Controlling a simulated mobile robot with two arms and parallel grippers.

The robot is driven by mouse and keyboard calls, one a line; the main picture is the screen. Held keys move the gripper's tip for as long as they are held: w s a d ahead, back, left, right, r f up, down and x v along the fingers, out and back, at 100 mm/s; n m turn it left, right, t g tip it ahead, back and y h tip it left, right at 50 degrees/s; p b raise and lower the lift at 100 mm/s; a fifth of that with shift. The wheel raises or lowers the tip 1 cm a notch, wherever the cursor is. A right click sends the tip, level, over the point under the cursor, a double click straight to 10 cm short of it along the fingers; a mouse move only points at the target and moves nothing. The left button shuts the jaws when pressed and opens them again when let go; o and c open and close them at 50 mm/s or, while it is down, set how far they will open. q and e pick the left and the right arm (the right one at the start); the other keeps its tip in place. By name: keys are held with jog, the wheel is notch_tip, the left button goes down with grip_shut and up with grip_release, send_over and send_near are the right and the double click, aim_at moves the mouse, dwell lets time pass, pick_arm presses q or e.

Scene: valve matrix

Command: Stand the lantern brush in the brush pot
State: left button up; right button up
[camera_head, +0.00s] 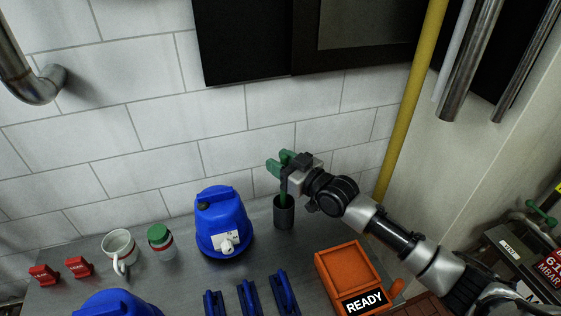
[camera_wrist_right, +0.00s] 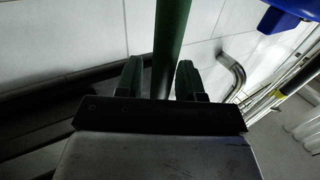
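The brush pot (camera_head: 284,215) is a dark grey cylinder standing on the grey bench near the wall. The lantern brush shows as a dark green shaft (camera_head: 283,188) rising upright from the pot's mouth; its lower end is hidden inside. In the right wrist view the shaft (camera_wrist_right: 172,40) passes between the fingers. My right gripper (camera_head: 281,163) is above the pot at the top of the shaft. Its green fingers look spread, with a gap beside the shaft in the wrist view (camera_wrist_right: 159,80). My left gripper is not in view.
A blue lantern (camera_head: 222,222) stands just left of the pot. An orange box (camera_head: 345,263) marked READY is in front right. Blue-handled tools (camera_head: 250,297), a white mug (camera_head: 119,249), a green-lidded jar (camera_head: 161,242) and red tags (camera_head: 79,267) occupy the bench. A yellow pipe (camera_head: 410,100) runs behind my arm.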

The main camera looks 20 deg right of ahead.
jog(key=shift+o, duration=0.5)
jog(key=b+v, duration=0.2)
jog(key=v, duration=0.8)
jog(key=shift+s+d, duration=0.2)
jog(key=shift+s, duration=0.15)
